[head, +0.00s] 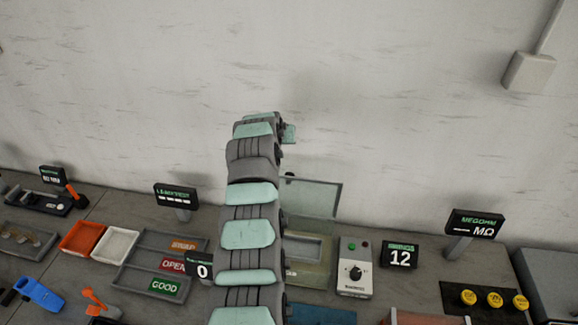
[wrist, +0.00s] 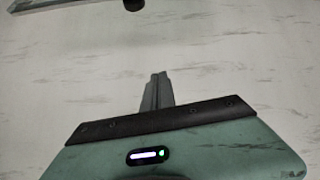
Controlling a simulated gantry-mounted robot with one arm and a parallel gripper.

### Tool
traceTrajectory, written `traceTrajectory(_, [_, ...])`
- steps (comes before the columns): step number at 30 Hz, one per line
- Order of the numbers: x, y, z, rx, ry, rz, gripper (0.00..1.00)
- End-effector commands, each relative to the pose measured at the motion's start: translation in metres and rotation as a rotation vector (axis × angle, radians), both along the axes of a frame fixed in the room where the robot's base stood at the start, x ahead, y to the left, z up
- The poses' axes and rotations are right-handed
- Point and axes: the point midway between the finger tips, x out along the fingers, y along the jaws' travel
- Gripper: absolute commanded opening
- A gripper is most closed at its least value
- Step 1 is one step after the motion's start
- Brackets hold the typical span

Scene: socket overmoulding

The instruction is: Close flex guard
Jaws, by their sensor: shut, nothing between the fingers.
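The flex guard (head: 318,197) is a clear panel with a grey frame, standing raised behind my arm in the head view. Its left part is hidden by the arm. A small dark knob (head: 290,174) shows at its upper left edge. In the wrist view, a grey edge (wrist: 60,4) and a dark round knob (wrist: 132,5), probably the guard's, show at the top. My gripper (wrist: 158,80) is shut and empty, with its fingers together, apart from the knob, against a pale wall. The head view hides its fingers behind my arm.
Below the guard is a pale station base (head: 307,273). Sorting trays (head: 165,263) lie left of my arm. The wall is close behind.

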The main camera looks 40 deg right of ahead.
Motion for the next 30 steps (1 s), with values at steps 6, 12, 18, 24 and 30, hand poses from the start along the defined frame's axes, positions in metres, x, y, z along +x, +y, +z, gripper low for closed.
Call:
traceTrajectory(6, [-0.055, 0.009, 0.014, 0.249, 0.105, -0.108, 0.00])
traceTrajectory(12, [-0.067, 0.013, 0.008, 0.309, 0.134, -0.128, 0.00])
traceTrajectory(18, [-0.061, 0.003, -0.014, 0.306, 0.136, -0.130, 0.00])
traceTrajectory(24, [-0.052, -0.007, -0.037, 0.303, 0.133, -0.128, 0.00])
traceTrajectory(30, [-0.047, -0.014, -0.055, 0.305, 0.134, -0.129, 0.00])
